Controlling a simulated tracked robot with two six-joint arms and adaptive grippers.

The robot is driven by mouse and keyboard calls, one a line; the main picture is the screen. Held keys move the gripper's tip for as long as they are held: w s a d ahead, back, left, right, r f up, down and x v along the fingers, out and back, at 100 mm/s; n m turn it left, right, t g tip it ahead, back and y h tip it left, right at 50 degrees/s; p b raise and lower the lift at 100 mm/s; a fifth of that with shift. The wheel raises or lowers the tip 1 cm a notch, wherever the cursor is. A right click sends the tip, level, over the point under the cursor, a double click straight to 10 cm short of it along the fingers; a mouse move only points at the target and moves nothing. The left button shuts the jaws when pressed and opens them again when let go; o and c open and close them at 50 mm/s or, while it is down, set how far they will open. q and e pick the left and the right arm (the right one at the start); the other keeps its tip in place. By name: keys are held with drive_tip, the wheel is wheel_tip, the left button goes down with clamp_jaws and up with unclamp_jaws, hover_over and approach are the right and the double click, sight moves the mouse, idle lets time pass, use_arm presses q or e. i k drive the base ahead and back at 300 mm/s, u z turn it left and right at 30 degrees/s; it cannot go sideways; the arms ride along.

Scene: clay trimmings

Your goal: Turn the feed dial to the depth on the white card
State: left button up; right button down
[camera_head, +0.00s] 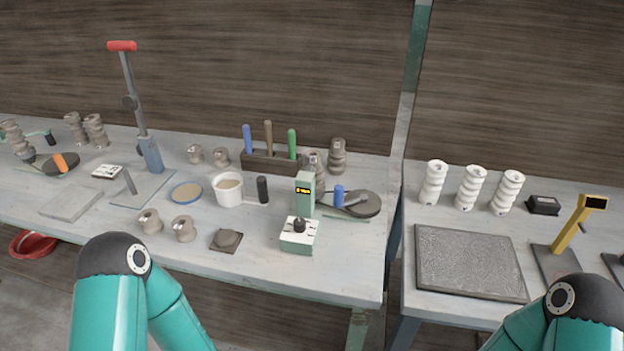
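A small green device (305,193) with a dark display showing orange characters stands near the right end of the left table. At its foot is a green box with a white top (298,243), and a black knob (299,226) stands on that top with dark marks around it. I take this knob for the feed dial. A small white card-like piece (107,171) with dark marks lies at the left; its writing is too small to read. My two teal arms show only dark joints and links at the bottom edge, apart from the table objects; both grippers are out of view.
A red-handled lever stand (132,100), a white cup (228,190) and a tool block (270,162) stand left of the device. A round dark plate (370,206) lies right of it. A gap and post (408,110) separate the right table, with its grey mat (470,262).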

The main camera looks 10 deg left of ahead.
sight(299, 224)
drive_tip(key=k, duration=1.2)
drive_tip(key=u, duration=0.25)
drive_tip(key=i, duration=0.55)
drive_tip(key=u, duration=0.75)
drive_tip(key=i, duration=1.3)
drive_tip(key=u, duration=1.5)
drive_tip(key=i, duration=0.15)
drive_tip(key=z, duration=2.8)
